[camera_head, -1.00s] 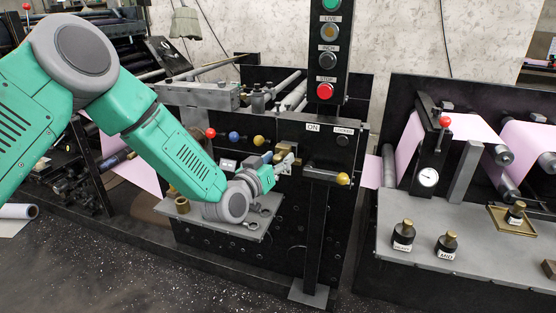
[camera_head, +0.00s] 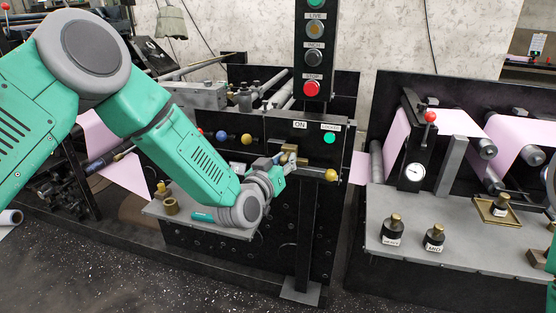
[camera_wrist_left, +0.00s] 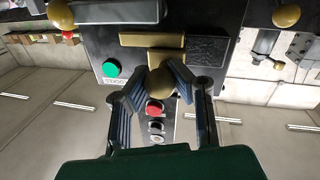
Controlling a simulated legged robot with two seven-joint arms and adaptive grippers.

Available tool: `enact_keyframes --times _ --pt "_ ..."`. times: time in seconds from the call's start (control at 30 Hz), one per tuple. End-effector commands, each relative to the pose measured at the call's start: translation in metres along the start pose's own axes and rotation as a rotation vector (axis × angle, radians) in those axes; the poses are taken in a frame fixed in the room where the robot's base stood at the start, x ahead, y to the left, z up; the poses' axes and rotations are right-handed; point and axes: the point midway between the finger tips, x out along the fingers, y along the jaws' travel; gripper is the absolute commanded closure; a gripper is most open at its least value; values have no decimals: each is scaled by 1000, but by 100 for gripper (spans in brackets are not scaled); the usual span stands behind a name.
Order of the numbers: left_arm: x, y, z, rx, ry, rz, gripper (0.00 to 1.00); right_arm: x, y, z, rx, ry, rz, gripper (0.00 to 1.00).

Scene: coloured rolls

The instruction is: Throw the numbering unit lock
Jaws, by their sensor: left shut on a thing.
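My left gripper (camera_head: 287,160) is at the brass lock (camera_head: 290,150) on the dark press panel, below the "ON" label. In the left wrist view, the gripper's ribbed fingers (camera_wrist_left: 160,88) are shut on a round brass knob (camera_wrist_left: 158,84), which sits against the brass block (camera_wrist_left: 152,56). In the head view the fingers largely hide this knob. A round lamp (camera_head: 330,138) on the panel is lit green, beside a small label that appears to read "LOCKED". The lamp also shows green in the left wrist view (camera_wrist_left: 111,67).
A yellow ball knob (camera_head: 331,175) sticks out just right of the gripper. Blue (camera_head: 221,136) and yellow (camera_head: 246,139) knobs stand to its left. The control post (camera_head: 313,60) rises above. A grey shelf (camera_head: 160,210) lies below. Ink bottles (camera_head: 391,230) stand on the right bench.

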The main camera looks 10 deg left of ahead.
Motion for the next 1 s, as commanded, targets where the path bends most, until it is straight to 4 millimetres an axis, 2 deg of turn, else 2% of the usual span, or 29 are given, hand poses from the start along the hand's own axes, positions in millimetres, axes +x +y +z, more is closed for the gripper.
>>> enact_keyframes --times 0.13,0.17,0.2,0.23,0.53,0.67,1.0 --pt "0 5 1 -1 -4 10 100 0 0 0 0 0 0 63" --pt "0 5 1 -1 -4 10 73 0 0 0 0 0 0 63" --pt "-1 5 1 -1 -4 10 59 0 0 0 0 0 0 63" --pt "-1 5 1 -1 -4 10 56 0 0 0 0 0 0 63" --pt "-1 3 1 -1 -3 8 56 0 0 1 0 2 0 63" --pt "-11 3 1 -1 -5 7 56 -1 0 2 0 2 0 63" --pt "-80 3 2 -1 -6 9 56 -1 0 2 0 3 0 63"
